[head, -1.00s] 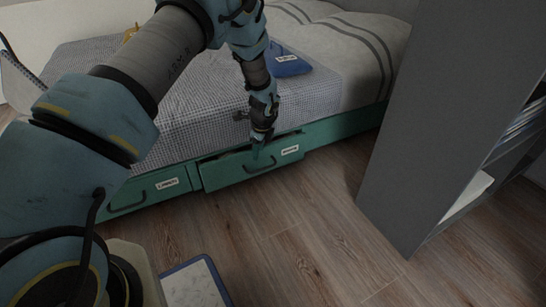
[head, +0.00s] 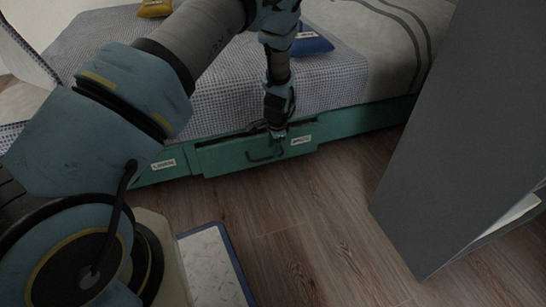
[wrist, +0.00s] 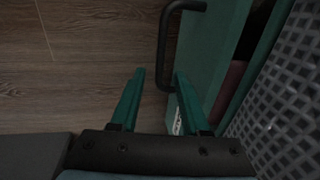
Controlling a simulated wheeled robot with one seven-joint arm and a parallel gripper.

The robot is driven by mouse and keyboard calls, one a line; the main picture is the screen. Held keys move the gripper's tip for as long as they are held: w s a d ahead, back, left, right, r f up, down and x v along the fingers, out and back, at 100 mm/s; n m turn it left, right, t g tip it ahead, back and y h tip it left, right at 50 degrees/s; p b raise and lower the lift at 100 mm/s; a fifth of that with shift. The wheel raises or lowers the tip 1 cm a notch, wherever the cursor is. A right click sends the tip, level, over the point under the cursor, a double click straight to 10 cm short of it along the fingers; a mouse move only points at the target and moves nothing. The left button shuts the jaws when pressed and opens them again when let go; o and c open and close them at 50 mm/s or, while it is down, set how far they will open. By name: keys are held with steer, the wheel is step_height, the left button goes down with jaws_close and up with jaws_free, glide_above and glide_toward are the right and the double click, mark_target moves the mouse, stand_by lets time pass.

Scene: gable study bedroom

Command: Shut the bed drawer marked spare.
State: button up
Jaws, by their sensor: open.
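The bed drawer marked spare (head: 225,159) is a green front with a dark handle (head: 264,156) and a white label (head: 301,140). It stands a little out from the bed frame, with a dark gap along its top. In the wrist view the drawer front (wrist: 213,55) and handle (wrist: 164,45) are close, and something reddish shows inside the gap. My gripper (head: 277,134) is at the drawer's top edge, right of the handle's middle. In the wrist view my open gripper (wrist: 160,75) has its two green fingers either side of the handle's near end; contact cannot be told.
Another bed drawer front (head: 147,174) with a label reading linen is on the left, partly behind my arm. A grey shelf unit (head: 440,150) stands at the right. A blue-edged white board (head: 212,268) lies on the floor. Wooden floor before the drawer is clear.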

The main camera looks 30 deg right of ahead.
steer(key=shift+w+f+b, duration=0.2)
steer(key=shift+f+b, duration=0.05)
steer(key=shift+f, duration=0.65)
steer(key=shift+w+f+b, duration=0.15)
steer(key=shift+f+b, duration=0.1)
steer(key=shift+f, duration=0.6)
jaws_close()
